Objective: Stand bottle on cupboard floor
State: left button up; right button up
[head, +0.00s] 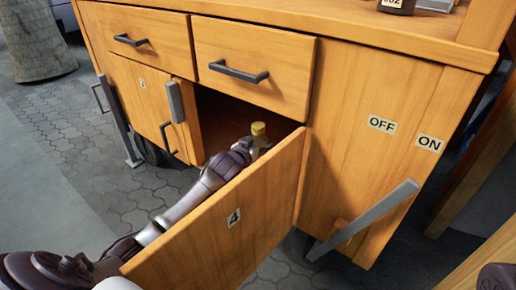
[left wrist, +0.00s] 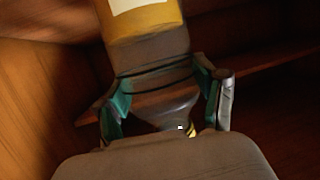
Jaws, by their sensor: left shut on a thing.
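My left gripper (head: 247,148) reaches over that door and is shut on the bottle. In the left wrist view, the bottle (left wrist: 145,22) shows a yellow part with a white label above a grey part, and the left gripper (left wrist: 165,95) has its teal-padded fingers on either side of it. The bottle's lower part is hidden by the door in the head view. I cannot tell whether it touches the cupboard floor.
Door 4 (head: 215,240) stands open toward me, below my left forearm. A panel with OFF and ON labels (head: 382,124) is at the right.

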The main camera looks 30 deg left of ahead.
pick_arm(q)
jog(key=shift+r, duration=0.15)
jog(key=o, duration=1.4)
